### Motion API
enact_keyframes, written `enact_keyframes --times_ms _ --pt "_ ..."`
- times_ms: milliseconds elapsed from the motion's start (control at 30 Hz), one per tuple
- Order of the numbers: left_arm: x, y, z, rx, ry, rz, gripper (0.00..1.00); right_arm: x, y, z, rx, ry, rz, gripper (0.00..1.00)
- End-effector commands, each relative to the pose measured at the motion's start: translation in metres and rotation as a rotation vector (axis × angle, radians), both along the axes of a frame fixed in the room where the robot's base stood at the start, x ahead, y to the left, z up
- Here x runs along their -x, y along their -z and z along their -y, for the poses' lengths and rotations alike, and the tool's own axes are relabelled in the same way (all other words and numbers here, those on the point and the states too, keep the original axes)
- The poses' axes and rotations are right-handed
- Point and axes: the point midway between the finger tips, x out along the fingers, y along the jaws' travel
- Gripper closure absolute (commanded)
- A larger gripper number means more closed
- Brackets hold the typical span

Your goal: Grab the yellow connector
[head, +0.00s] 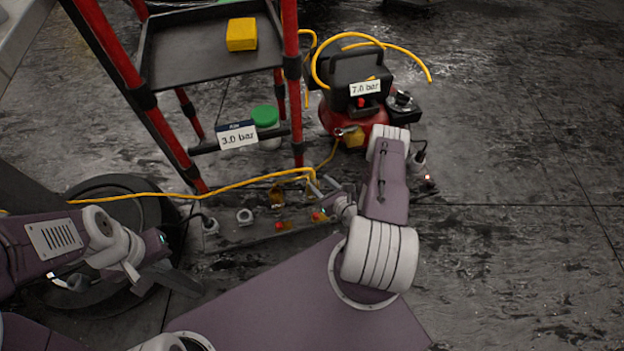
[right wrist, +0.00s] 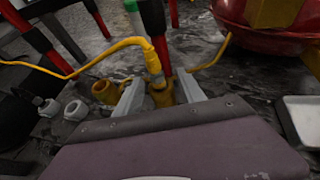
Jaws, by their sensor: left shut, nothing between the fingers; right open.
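In the head view my right gripper (head: 332,191) is low by the hose end, and the connector is hard to make out. My left gripper (head: 136,277) is shut and empty at lower left.
A red compressor (head: 340,118) labelled 7.0 bar stands behind my right arm. Floor at right is clear.

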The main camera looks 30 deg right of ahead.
Motion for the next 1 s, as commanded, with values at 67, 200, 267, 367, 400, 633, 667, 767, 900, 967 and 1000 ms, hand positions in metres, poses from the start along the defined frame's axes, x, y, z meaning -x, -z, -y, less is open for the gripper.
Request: enact_keyframes --times_ms 67,200,267,367,400,633,667,767,900,967,1000 --pt "0.0 0.018 0.0 0.0 0.0 0.0 1.0 -0.013 0.013 -0.002 0.003 -0.007 0.003 0.53" --pt "0.0 0.022 0.0 0.0 0.0 -0.001 1.0 -0.023 0.013 -0.002 0.001 -0.003 0.001 0.53" --pt "0.0 0.021 0.0 0.0 0.0 0.0 1.0 -0.024 0.012 -0.002 0.0 -0.002 0.001 0.53" --pt "0.0 0.037 0.0 0.0 0.0 0.0 1.0 -0.034 0.022 -0.004 0.003 -0.007 0.003 0.53" --pt "0.0 0.046 0.0 0.0 0.0 0.0 1.0 -0.041 0.027 -0.007 0.003 -0.008 0.005 0.53" --pt "0.0 0.066 0.0 0.0 0.0 -0.001 1.0 -0.07 0.034 -0.009 0.002 -0.004 0.003 0.53" --pt "0.0 0.066 0.0 0.0 0.0 -0.001 1.0 -0.071 0.034 -0.009 0.001 -0.004 0.003 0.53" --pt "0.0 0.064 0.0 0.0 0.0 0.0 1.0 -0.071 0.032 -0.008 0.0 -0.002 0.002 0.53" --pt "0.0 0.063 0.0 0.0 0.0 0.0 1.0 -0.071 0.032 -0.008 0.0 -0.002 0.002 0.67" --pt "0.0 0.063 0.0 0.0 0.0 0.0 1.0 -0.071 0.032 -0.008 0.0 -0.002 0.002 0.84" --pt "0.0 0.063 0.0 0.0 0.0 0.0 1.0 -0.071 0.032 -0.008 0.0 -0.002 0.002 0.95"
